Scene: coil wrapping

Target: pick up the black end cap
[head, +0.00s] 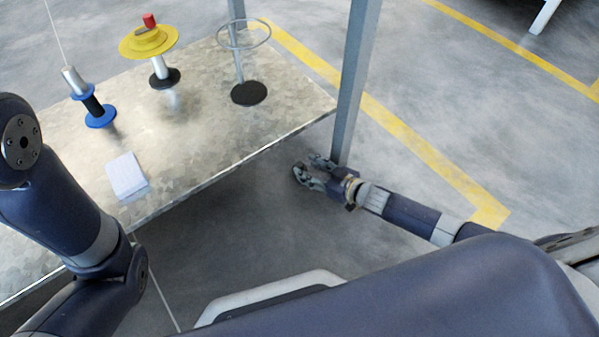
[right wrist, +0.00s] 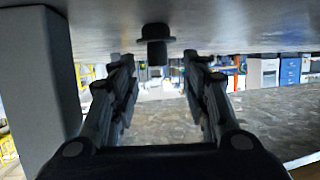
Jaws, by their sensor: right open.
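A black flanged piece that looks like the end cap (right wrist: 156,33) shows in the right wrist view, upper middle. It joins the grey surface along the top of that picture, with a wide rim and a narrower stub pointing down. It appears between and beyond my fingers, untouched. I cannot make it out in the head view. My right gripper (head: 306,165) is open and empty, at the table's near right corner beside the leg. Both its fingers show apart in the right wrist view. My left arm is at the left in the head view; its gripper is out of view.
A grey post (head: 355,85) stands close to my right gripper.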

